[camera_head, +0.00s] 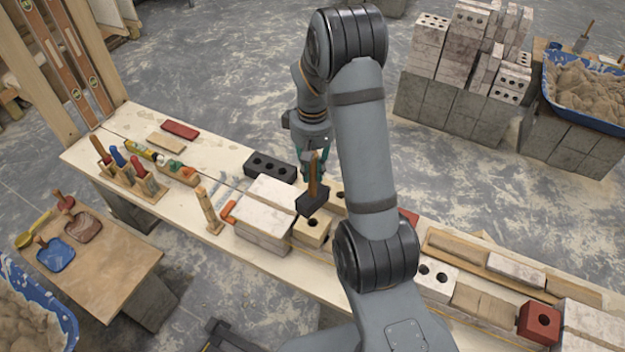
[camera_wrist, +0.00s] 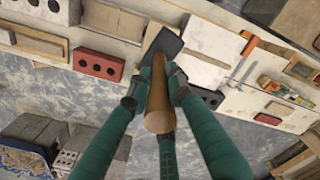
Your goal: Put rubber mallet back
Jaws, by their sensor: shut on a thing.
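The rubber mallet has a black head (camera_head: 313,201) and a brown wooden handle (camera_head: 314,170). It hangs head down over the bench, with the handle nearly upright. My gripper (camera_head: 311,177) is shut on the handle from above. In the wrist view, the teal fingers of my gripper (camera_wrist: 155,88) close around the handle (camera_wrist: 160,108), and the dark head (camera_wrist: 163,44) shows beyond them. The head is in front of a pale holed brick (camera_head: 311,231) beside stacked pale blocks (camera_head: 265,210). I cannot tell whether the head touches the brick.
A wooden rack (camera_head: 150,190) with several coloured-handled tools stands on the bench at left. An upright wooden piece (camera_head: 208,210) and an orange-handled tool (camera_head: 228,211) are nearer the blocks. A black holed brick (camera_head: 270,167) lies behind. Bricks and boards crowd the right side.

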